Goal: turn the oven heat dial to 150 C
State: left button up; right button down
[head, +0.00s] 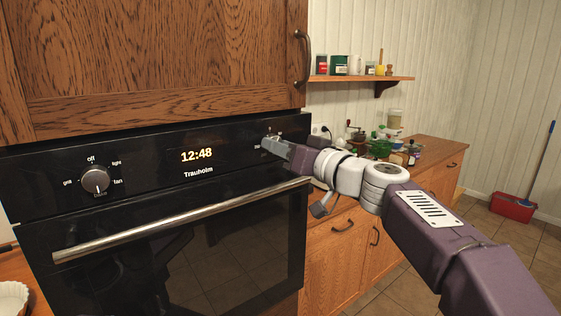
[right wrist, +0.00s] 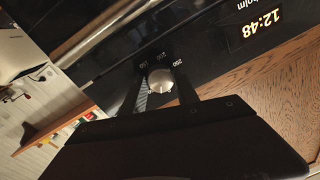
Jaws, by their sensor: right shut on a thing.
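The oven (head: 160,220) is black, with a control panel across its top. The heat dial (right wrist: 160,83) is a round silver knob at the right end of the panel. In the right wrist view it sits between my right gripper's two fingers, which are shut on it. I cannot tell where the dial points. In the head view my right gripper (head: 268,146) reaches the panel from the right and hides most of the dial. My left gripper is not in view.
The function dial (head: 95,180) is at the panel's left, and the lit clock (head: 197,155) reads 12:48. The oven door handle (head: 185,218) runs below the panel. A wooden cabinet (head: 150,60) hangs above. A counter with jars (head: 430,150) stands to the right.

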pick_arm(q)
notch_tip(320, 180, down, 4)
jog(key=b, duration=0.4)
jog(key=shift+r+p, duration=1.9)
jog(key=shift+p, duration=0.35)
pick_arm(e)
jog(key=shift+s+a+m+t+h, duration=0.1)
jog(key=shift+m+t+h, duration=0.2)
jog(key=shift+m, duration=4.3)
jog(key=shift+w+a+m+t+h, duration=0.1)
jog(key=shift+m+h, duration=0.25)
jog(key=shift+m, duration=4.25)
jog(key=shift+s+m+t+h, duration=0.1)
jog(key=shift+m+t+h, duration=0.2)
jog(key=shift+m, duration=4.3)
jog(key=c, duration=0.9)
grip_release()
